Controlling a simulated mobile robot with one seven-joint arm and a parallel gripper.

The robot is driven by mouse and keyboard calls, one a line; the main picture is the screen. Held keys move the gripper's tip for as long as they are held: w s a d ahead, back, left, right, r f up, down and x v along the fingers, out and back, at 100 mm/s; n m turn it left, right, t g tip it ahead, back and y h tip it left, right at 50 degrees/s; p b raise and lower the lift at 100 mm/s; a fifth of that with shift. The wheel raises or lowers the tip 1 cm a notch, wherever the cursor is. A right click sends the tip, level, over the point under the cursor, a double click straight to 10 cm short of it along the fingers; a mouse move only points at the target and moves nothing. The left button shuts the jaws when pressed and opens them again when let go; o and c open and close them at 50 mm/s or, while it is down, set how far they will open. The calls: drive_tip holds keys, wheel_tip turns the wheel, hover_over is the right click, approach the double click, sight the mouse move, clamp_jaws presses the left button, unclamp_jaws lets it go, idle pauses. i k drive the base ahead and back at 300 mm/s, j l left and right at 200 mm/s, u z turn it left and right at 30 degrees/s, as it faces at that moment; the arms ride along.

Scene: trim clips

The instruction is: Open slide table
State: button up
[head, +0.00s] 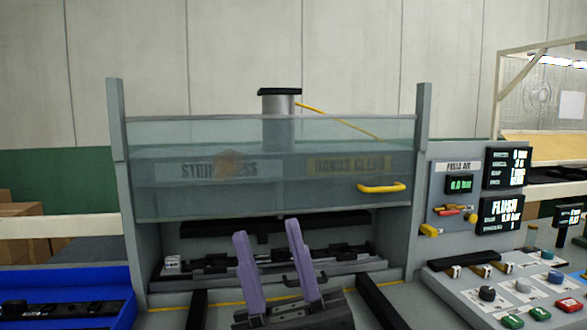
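The slide table (350,267) is a grey plate with dark fixtures on it, low inside the press opening. A black pull handle (290,281) shows at its front edge, partly hidden by my right finger. Two dark rails, left (196,308) and right (380,300), run toward me from below it. My gripper (267,230) has two purple fingers pointing up and forward, in front of the slide table. The fingers are apart with nothing visible held between them. In the picture the handle overlaps the right finger; I cannot tell whether they touch.
A clear guard (240,195) with a yellow handle (382,187) hangs above the slide table between grey posts. A blue tray (60,285) stands at left. A control panel (505,285) with knobs and buttons stands at right, below black displays (502,214).

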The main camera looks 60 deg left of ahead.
sight(214, 276)
drive_tip(key=u, duration=1.65)
